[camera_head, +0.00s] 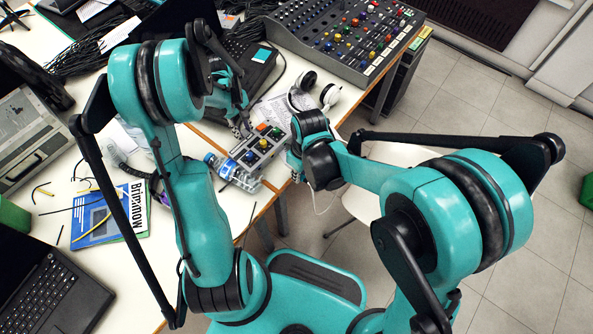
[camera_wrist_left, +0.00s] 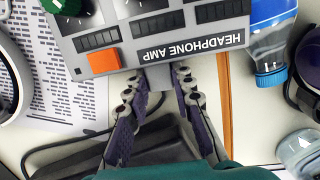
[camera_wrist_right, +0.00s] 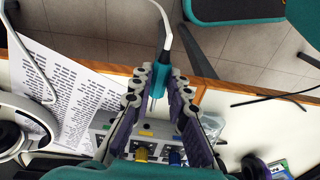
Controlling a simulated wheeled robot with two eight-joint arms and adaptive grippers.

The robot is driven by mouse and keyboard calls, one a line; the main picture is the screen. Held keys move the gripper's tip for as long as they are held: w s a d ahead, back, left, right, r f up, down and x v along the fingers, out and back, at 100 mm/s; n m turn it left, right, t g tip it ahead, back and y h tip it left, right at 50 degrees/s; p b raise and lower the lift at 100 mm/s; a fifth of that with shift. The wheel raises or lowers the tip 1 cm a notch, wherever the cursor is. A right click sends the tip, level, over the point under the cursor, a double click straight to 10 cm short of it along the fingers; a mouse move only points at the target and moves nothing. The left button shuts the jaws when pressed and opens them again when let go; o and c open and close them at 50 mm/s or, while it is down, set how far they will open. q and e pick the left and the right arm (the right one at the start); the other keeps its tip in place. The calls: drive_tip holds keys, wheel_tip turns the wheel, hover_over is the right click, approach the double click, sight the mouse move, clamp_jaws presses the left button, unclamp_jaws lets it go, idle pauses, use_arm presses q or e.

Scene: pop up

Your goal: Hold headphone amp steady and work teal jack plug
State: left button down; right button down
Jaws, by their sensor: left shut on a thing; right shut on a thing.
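The headphone amp (camera_head: 250,158) is a grey box with coloured knobs and an orange button, at the table's edge in the head view. Its lettered face fills the top of the left wrist view (camera_wrist_left: 150,50). My left gripper (camera_wrist_left: 160,85) is shut on the amp's near edge. My right gripper (camera_wrist_right: 157,88) is shut on the teal jack plug (camera_wrist_right: 155,80), whose white cable runs up from it. The plug's thin metal tip shows bare and points toward the amp, seemingly apart from it. Yellow and blue parts (camera_wrist_right: 145,152) show on the amp's side in the right wrist view.
A blue-capped bottle (camera_wrist_left: 270,55) lies close beside the amp. White headphones (camera_head: 328,94) and a printed sheet (camera_head: 272,110) lie behind it. A large mixer (camera_head: 345,35) stands at the back. A book (camera_head: 110,220) and laptop (camera_head: 50,295) are at left.

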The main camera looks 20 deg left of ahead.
use_arm(q)
drive_tip(key=c, duration=1.2)
unclamp_jaws()
use_arm(e)
drive_tip(key=s+d+r, duration=0.1)
drive_tip(key=d+r, duration=0.3)
drive_tip(key=shift+s+d+r, duration=0.25)
drive_tip(key=shift+s+r, duration=0.05)
drive_tip(key=shift+r, duration=0.05)
use_arm(q)
drive_tip(key=shift+r, duration=0.1)
wheel_tip(320, 180, up, 12)
drive_tip(key=a, duration=0.1)
drive_tip(key=shift+w+a, duration=0.3)
drive_tip(key=shift+a, duration=0.05)
